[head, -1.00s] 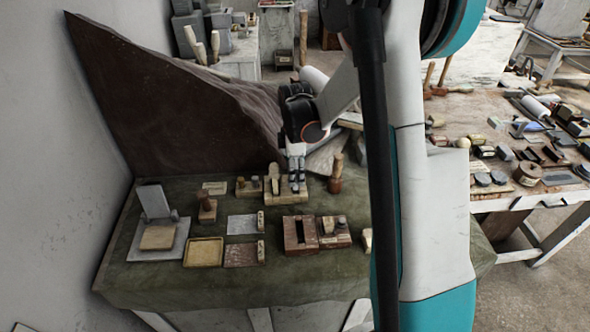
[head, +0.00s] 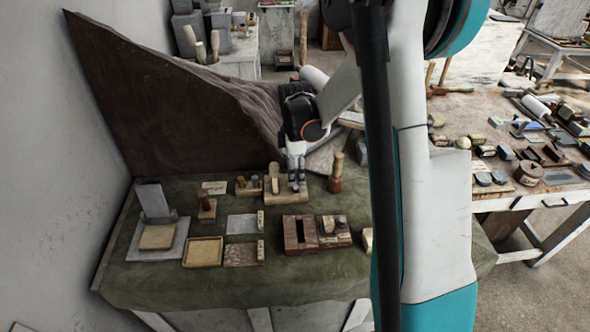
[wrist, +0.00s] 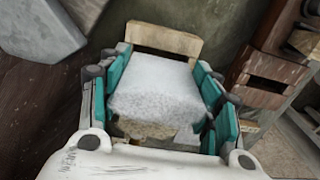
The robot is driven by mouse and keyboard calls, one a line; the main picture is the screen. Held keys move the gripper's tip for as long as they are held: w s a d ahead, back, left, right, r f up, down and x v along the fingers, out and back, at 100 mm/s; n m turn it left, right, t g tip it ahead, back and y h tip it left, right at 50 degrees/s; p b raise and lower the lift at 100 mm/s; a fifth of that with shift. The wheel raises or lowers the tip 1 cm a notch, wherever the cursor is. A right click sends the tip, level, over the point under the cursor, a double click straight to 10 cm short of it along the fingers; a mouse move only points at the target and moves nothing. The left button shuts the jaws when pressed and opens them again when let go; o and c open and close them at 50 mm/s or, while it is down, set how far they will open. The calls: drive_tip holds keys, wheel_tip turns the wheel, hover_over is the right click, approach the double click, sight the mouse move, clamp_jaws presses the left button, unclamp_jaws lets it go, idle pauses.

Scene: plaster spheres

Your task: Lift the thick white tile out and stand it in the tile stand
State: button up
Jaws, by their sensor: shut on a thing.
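My gripper (wrist: 162,95) is shut on a thick whitish block with a speckled face, which looks like the white tile (wrist: 158,82). Its teal finger pads lie along both sides of the tile in the wrist view. A light wooden piece (wrist: 165,39) shows just beyond the tile, and more wood shows below its near edge. In the head view my gripper (head: 296,183) points down over a light wooden holder (head: 304,196) at the back of the cloth-covered table; the tile is mostly hidden there. A red-brown slotted block (head: 300,246), possibly the tile stand, is nearer the front.
A wooden-handled tool (head: 336,172) stands close right of my gripper, and a small wooden block (head: 274,184) close left. A shallow tan tray (head: 203,252), flat tiles (head: 242,224) and a grey upright piece on a slab (head: 154,203) lie to the left. The front cloth is clear.

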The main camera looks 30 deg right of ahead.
drive_tip(key=shift+f+b, duration=1.45)
drive_tip(key=shift+f, duration=0.35)
idle(0.7)
drive_tip(key=o, duration=1.2)
drive_tip(key=shift+o, duration=0.2)
drive_tip(key=shift+r, duration=0.15)
drive_tip(key=shift+r+p, duration=1.15)
drive_tip(key=shift+r, duration=0.75)
